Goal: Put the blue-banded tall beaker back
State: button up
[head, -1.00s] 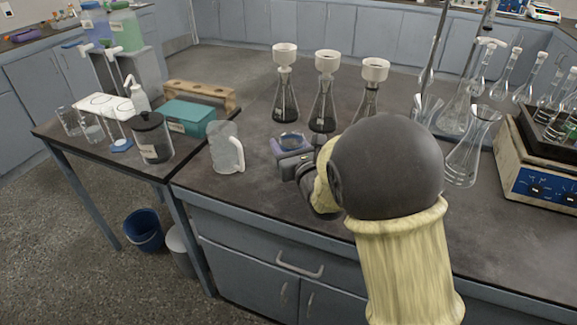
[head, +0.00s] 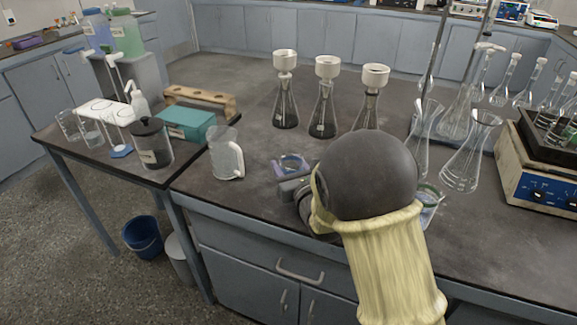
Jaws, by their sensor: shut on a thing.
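My gripper (head: 292,172) is low over the front of the dark bench, left of my rounded wrist. On the left table, a clear beaker (head: 115,126) stands at a blue hexagonal pad (head: 121,151). Another glass beaker with a greenish-blue rim (head: 429,204) shows partly behind my arm.
A clear jug (head: 222,157) stands left of my gripper. A dark lidded jar (head: 152,145) and a teal box (head: 186,124) are on the left table. Several flasks with white funnels (head: 323,110) stand behind; glass flasks and a shaker (head: 540,170) are at right.

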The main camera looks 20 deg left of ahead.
jog(key=o, duration=1.1)
jog(key=v, duration=1.2)
